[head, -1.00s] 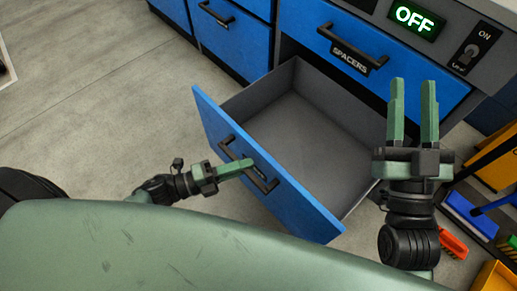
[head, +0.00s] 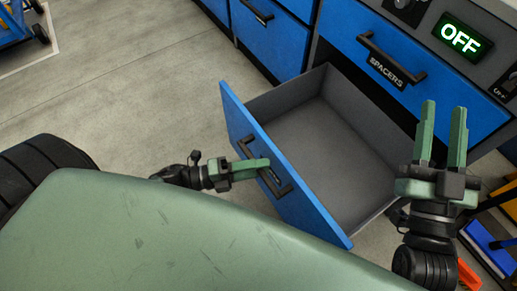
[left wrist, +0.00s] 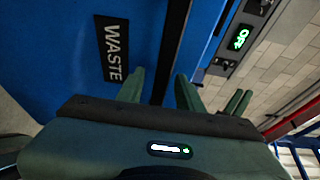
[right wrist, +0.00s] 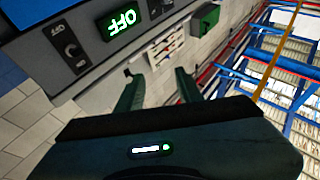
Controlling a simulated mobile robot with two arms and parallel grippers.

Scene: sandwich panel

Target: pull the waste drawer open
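The waste drawer (head: 322,222) stands well open, its blue front away from the cabinet and its grey inside empty. Its black handle (head: 281,188) is on the blue front. The WASTE label (left wrist: 113,50) shows in the left wrist view. My left gripper (head: 264,165) is at the handle. In the left wrist view its two fingers (left wrist: 158,90) stand apart, with the dark handle bar running between them; contact cannot be made out. My right gripper (head: 441,115) is open and empty, raised above the drawer's right side in the head view.
A closed SPACERS drawer (head: 440,95) is above the open one, beside a panel with a lit OFF display (head: 460,39). More blue drawers are at the back left. A blue bin (head: 490,245) and an orange item (head: 467,276) are at lower right.

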